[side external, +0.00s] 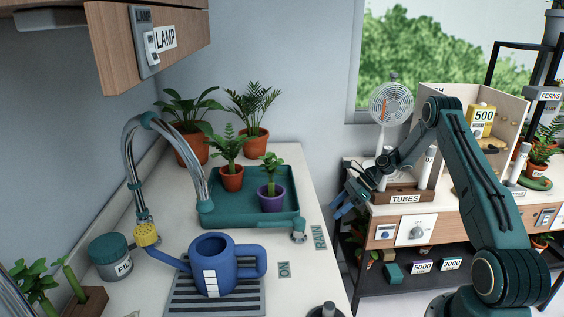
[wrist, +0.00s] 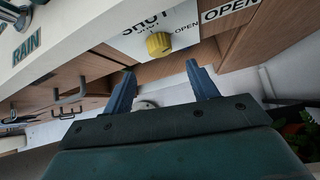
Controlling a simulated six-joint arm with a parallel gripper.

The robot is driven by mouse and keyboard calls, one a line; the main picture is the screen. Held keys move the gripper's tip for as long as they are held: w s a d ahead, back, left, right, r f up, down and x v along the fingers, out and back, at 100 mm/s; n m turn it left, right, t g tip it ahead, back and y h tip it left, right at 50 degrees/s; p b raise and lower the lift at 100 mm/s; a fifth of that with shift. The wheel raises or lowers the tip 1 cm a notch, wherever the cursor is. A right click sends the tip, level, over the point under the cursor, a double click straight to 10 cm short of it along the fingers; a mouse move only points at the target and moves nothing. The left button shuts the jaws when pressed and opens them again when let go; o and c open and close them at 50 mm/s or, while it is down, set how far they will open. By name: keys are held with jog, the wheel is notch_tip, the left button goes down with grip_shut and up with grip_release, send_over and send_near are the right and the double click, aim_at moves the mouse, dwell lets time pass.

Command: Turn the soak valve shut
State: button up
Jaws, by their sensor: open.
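A yellow knob (wrist: 158,44) sits on a white plate (wrist: 184,22) on the counter's front, in the wrist view. The plate reads SHUT, partly cut off by the frame edge, and OPEN to the right. I cannot tell which way the knob is turned. My gripper (wrist: 160,68) is open and empty, its two blue fingers apart. The knob shows beyond and between the fingertips, not touching them. In the side view my gripper (side external: 340,208) hangs off the counter's right edge; the knob is hidden there.
A RAIN label (wrist: 27,46) is at the wrist view's left. On the counter (side external: 318,272) are a blue watering can (side external: 212,262), a green tray (side external: 222,219) with potted plants and a FIL jar (side external: 110,262). A bench (side external: 385,238) stands to the right, across a gap.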

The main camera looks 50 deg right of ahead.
jog(key=x, duration=0.8)
jog(key=c, duration=1)
jog(key=shift+r, duration=0.1)
jog(key=shift+s+a+f+n+t+h, duration=0.1)
jog(key=shift+s+n+t+h, duration=0.05)
jog(key=shift+n+t+h, duration=1.05)
jog(key=shift+s+a+f+n+t+h, duration=0.15)
jog(key=shift+n+t+h, duration=0.7)
jog(key=shift+t, duration=0.7)
jog(key=shift+s+a+f+n+t+h, duration=0.1)
jog(key=shift+n+t+h, duration=0.9)
jog(key=shift+t, duration=0.35)
